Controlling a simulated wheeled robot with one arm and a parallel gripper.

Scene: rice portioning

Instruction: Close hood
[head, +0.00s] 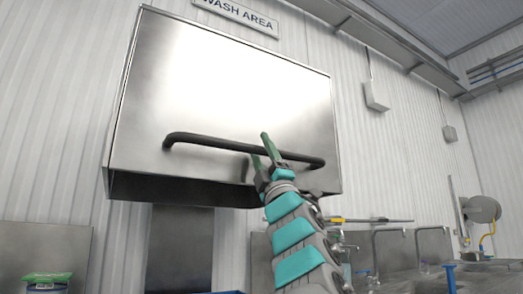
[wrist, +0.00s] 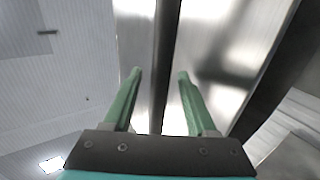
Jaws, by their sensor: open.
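The hood (head: 215,85) is a large stainless steel box on the wall at the upper left to middle of the head view. Its dark underside shows below the front panel. A black bar handle (head: 205,141) runs across the lower front panel. My gripper (head: 261,148) is at the handle's right half, with its green fingers open. In the wrist view, the handle (wrist: 166,50) appears as a dark bar running between the two open fingers (wrist: 158,76). Whether either finger touches the bar cannot be told. The bright steel panel (wrist: 215,75) lies behind it.
A "WASH AREA" sign (head: 237,16) hangs above the hood. Below right is a steel sink area (head: 400,245) with taps. A green-topped container (head: 47,281) stands at lower left. The wall to the right of the hood carries small grey boxes (head: 376,96).

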